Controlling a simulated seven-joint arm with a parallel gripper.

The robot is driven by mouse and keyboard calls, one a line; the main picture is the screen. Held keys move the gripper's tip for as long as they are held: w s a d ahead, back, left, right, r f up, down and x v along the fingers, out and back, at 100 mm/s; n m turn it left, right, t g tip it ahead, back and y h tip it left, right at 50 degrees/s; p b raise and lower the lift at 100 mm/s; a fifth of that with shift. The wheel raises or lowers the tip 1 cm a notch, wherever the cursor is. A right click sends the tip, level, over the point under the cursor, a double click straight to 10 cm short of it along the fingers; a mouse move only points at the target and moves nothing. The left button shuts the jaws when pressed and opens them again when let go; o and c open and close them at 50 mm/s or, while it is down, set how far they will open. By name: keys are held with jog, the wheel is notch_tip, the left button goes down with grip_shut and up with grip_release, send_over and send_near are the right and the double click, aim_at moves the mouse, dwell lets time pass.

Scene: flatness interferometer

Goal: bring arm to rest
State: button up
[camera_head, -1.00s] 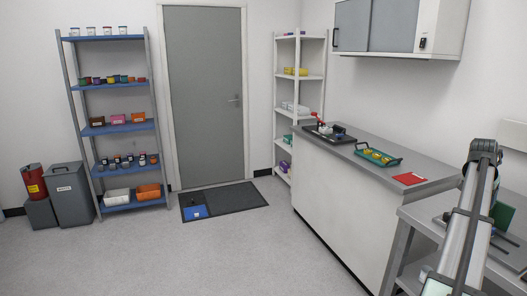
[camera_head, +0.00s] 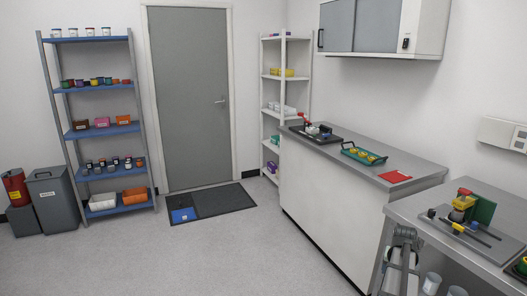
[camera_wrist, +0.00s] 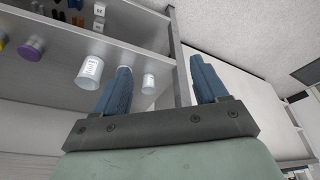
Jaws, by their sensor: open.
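My gripper (camera_wrist: 161,68) shows in the wrist view with its two blue fingers apart and nothing between them. Pale cylindrical containers (camera_wrist: 90,72) show beside and behind the left finger, apart from the grip as far as I can tell. In the head view, part of my arm shows low, at the near left side of the right bench (camera_head: 416,213).
On the right bench is a grey plate (camera_head: 468,240) with a yellow and red device (camera_head: 462,203) and a green panel (camera_head: 481,209). White containers (camera_head: 432,283) stand below. A long counter (camera_head: 395,162) holds a green tray (camera_head: 364,153).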

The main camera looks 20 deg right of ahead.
jog(key=s+a+f+n+g+y, duration=0.1)
jog(key=a+f+n+y, duration=0.1)
jog(key=a+f, duration=1.15)
jog(key=s+a+f+n+g+y, duration=0.1)
jog(key=a+f+n+g+y, duration=0.1)
jog(key=a+f, duration=1.15)
jog(key=s+a+f+n+g, duration=0.1)
jog(key=s+a+f+n, duration=0.1)
jog(key=s+a, duration=0.4)
jog(key=s+a+f+n+g, duration=0.2)
jog(key=s+a+f, duration=0.2)
jog(key=a, duration=1)
jog(key=s+a+f+n+g+h, duration=0.1)
jog(key=s+a+f, duration=0.3)
jog(key=s+a, duration=0.5)
jog(key=shift+a+n+g, duration=0.7)
jog(key=shift+a+n, duration=0.2)
jog(key=shift+a, duration=0.1)
